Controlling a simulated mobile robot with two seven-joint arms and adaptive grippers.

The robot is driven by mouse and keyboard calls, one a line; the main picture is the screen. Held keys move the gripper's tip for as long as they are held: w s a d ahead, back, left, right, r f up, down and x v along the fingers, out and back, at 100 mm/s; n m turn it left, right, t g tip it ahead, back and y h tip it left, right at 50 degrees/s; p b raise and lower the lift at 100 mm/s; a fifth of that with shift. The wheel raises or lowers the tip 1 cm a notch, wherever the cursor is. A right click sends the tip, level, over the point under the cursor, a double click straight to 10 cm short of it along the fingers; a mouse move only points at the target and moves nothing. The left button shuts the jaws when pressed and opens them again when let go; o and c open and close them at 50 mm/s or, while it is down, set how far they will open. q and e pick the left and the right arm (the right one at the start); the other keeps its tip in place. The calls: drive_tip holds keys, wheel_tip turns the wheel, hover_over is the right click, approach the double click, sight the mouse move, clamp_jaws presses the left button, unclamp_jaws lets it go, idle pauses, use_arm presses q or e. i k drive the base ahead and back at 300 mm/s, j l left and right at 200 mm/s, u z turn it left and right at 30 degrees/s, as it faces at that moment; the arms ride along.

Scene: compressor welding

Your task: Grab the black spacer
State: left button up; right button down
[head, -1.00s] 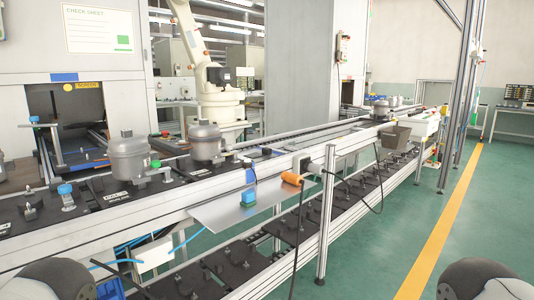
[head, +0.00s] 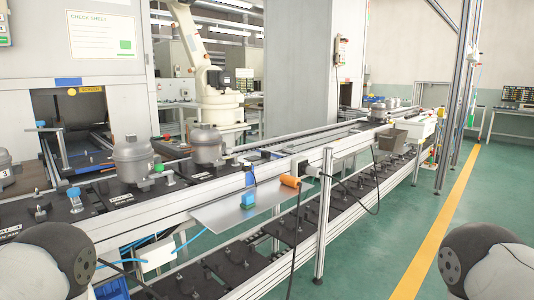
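I cannot pick out a black spacer with certainty. Black fixture plates with small black parts lie on the upper conveyor (head: 270,165), and one is at the left (head: 78,207). More black plates with small black parts lie on the lower conveyor (head: 215,281). Grey compressors stand on the upper line, one at the left (head: 133,160) and one beside it (head: 207,147). Neither of my grippers is in view; only rounded grey and black parts of my arms show at the bottom left and bottom right corners.
Green floor on the right is free.

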sight(265, 154)
drive_tip(key=i+l+z, duration=0.35)
drive_tip(key=i+z, duration=0.4)
drive_tip(key=i, duration=0.15)
drive_tip(key=i+l+z, duration=0.1)
drive_tip(key=i+z, duration=0.25)
drive_tip(key=i, duration=0.15)
drive_tip(key=i+l+u, duration=0.1)
drive_tip(key=i, duration=0.45)
drive_tip(key=i+l+u, duration=0.1)
drive_tip(key=i, duration=0.45)
drive_tip(key=i+l+u, duration=0.1)
drive_tip(key=i, duration=0.45)
drive_tip(key=i+l+u, duration=0.1)
drive_tip(key=i+l, duration=0.25)
drive_tip(key=i, duration=0.15)
